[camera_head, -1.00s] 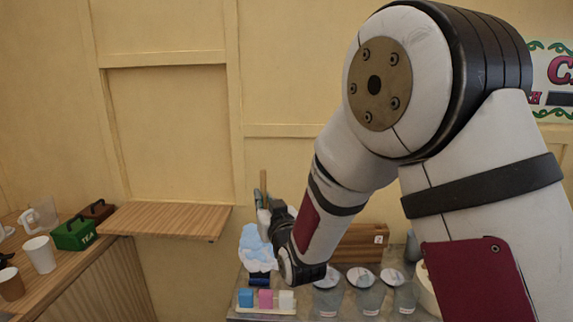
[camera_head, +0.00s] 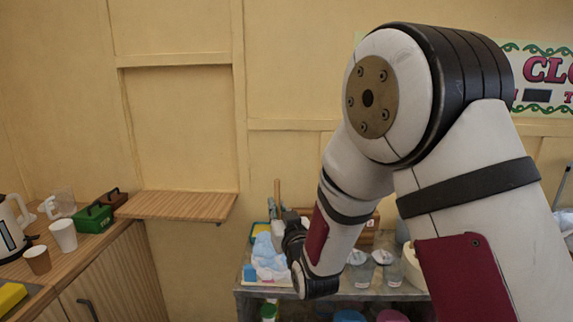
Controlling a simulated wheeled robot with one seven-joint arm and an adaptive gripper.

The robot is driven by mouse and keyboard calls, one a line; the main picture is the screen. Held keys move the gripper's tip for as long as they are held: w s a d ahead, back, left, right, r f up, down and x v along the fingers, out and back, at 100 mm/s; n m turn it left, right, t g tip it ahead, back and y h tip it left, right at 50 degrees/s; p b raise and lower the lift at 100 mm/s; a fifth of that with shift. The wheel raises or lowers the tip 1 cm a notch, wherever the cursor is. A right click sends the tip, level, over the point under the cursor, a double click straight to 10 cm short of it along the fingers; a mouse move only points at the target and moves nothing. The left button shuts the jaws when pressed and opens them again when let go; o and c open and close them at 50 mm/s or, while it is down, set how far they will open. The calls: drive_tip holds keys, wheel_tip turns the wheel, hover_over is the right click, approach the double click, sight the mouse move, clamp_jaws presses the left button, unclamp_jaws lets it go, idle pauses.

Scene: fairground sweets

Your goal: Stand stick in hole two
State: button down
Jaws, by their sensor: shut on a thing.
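The stick's lower end is hidden. A wooden block (camera_head: 368,238) stands on the counter behind my arm, which covers much of it. I cannot make out its holes or tell which is hole two.
A wooden wall shelf (camera_head: 180,207) is empty. At left, a worktop carries a kettle (camera_head: 12,228), cups (camera_head: 64,235) and a green box (camera_head: 93,219).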

drive_tip(key=d+f+m+h, duration=0.1)
drive_tip(key=d+f+h, duration=0.1)
drive_tip(key=d+f, duration=0.6)
drive_tip(key=s+d+f+m+h, duration=0.1)
drive_tip(key=d+f+m+h, duration=0.1)
drive_tip(key=d+f, duration=0.6)
drive_tip(key=d+h, duration=0.1)
drive_tip(key=d, duration=0.4)
drive_tip(key=shift+s+t, duration=0.3)
drive_tip(key=shift+t, duration=0.1)
drive_tip(key=shift+d, duration=0.1)
